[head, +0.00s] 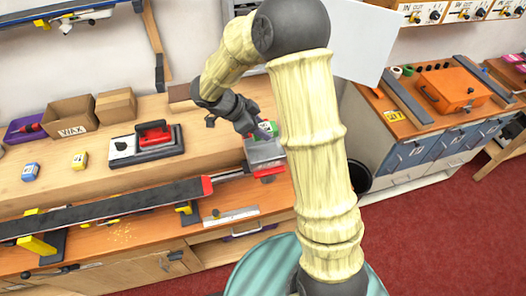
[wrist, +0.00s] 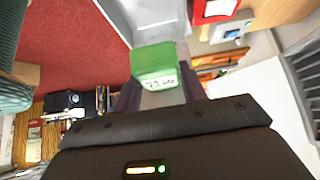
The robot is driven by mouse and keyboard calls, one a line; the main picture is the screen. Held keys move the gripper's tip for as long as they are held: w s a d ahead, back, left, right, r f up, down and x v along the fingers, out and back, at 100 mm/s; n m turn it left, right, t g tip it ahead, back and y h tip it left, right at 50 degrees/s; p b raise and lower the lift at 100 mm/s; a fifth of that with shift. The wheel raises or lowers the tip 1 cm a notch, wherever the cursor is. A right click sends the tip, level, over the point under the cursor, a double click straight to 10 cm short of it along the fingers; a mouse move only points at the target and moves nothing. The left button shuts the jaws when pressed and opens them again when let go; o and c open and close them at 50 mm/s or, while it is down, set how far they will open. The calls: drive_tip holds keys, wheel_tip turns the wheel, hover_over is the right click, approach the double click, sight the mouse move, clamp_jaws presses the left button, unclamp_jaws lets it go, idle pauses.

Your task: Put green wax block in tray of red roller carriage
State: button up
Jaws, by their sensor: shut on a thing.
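The green wax block (wrist: 154,60) is held between the two fingers of my gripper (wrist: 160,96) in the wrist view, with a white label on its side. In the head view my gripper (head: 258,128) points down to the right, and a little of the green block (head: 271,127) shows at its fingertips. The grey metal tray (head: 264,153) of the red roller carriage (head: 268,173) is just below the gripper in that view. Part of the tray is hidden behind my arm. Whether the block touches the tray is unclear.
A long dark rail (head: 110,207) with a red end runs along the bench. Cardboard boxes (head: 70,114) and a purple bin (head: 24,130) are behind.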

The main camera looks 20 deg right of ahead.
drive_tip(key=shift+s, duration=0.1)
drive_tip(key=shift+f, duration=0.25)
drive_tip(key=p, duration=0.1)
hover_over(270, 154)
drive_tip(key=a, duration=0.3)
wheel_tip(270, 154, down, 6)
drive_tip(key=shift+s+r, duration=0.1)
drive_tip(key=shift+r, duration=0.05)
drive_tip(key=shift+f+p, duration=0.45)
drive_tip(key=shift+f, duration=1.4)
drive_tip(key=shift+f, duration=0.15)
drive_tip(key=o, duration=0.8)
